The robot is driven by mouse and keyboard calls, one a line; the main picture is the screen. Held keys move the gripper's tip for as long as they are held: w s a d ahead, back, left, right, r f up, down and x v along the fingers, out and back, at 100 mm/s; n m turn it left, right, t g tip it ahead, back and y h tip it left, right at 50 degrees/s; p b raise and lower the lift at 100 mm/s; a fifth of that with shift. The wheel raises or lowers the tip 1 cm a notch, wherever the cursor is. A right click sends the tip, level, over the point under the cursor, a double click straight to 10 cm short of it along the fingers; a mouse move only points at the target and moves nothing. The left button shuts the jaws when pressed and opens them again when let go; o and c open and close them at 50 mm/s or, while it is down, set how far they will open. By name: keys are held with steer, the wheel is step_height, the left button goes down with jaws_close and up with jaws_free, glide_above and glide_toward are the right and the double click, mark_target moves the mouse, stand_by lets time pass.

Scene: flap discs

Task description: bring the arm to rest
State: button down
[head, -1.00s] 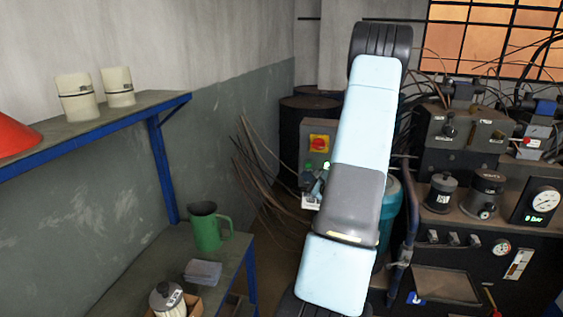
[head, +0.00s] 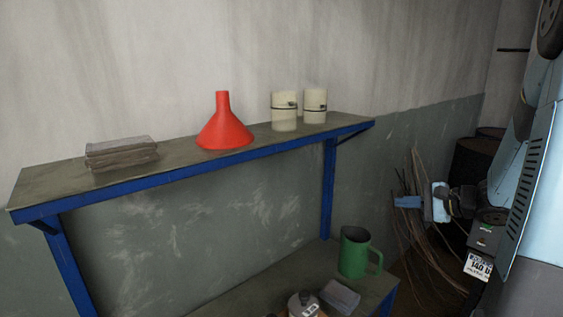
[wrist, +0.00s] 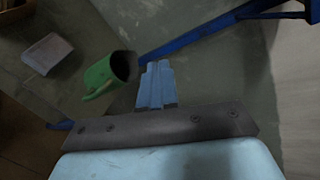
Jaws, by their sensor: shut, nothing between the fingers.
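My gripper (head: 406,202) shows at the right of the head view, its blue fingers pointing left in front of the wall. In the wrist view my gripper (wrist: 155,68) has its blue fingers together and holds nothing. My light-blue arm fills the right edge of the head view. A green jug (head: 355,252) stands on the lower bench, left of and below my gripper in the head view. The jug also shows in the wrist view (wrist: 106,78), left of the fingers. I cannot tell the distance between them.
An upper shelf (head: 200,163) with blue edges holds a stack of flat pieces (head: 122,152), a red funnel (head: 224,125) and two cream canisters (head: 284,110). Loose cables (head: 418,220) stand by the wall.

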steer(key=s+a+r+n+g+h, duration=0.2)
steer(key=s+a+n+g, duration=0.15)
steer(key=s+a, duration=0.25)
steer(key=s+a+r+n+g+h, duration=0.1)
steer(key=s+a+r+n+g, duration=0.2)
steer(key=s+a+n, duration=0.3)
steer(key=s+d+r+n+t+h, duration=0.1)
steer(key=s+r+n+h, duration=0.1)
steer(key=s, duration=0.3)
steer(key=s+d+r+n+t+h, duration=0.1)
steer(key=s+r+n+h, duration=0.1)
steer(key=s+h, duration=0.3)
steer(key=shift+s+r, duration=0.65)
steer(key=shift+r, duration=0.1)
steer(key=shift+s+n, duration=0.1)
steer(key=shift+n, duration=0.15)
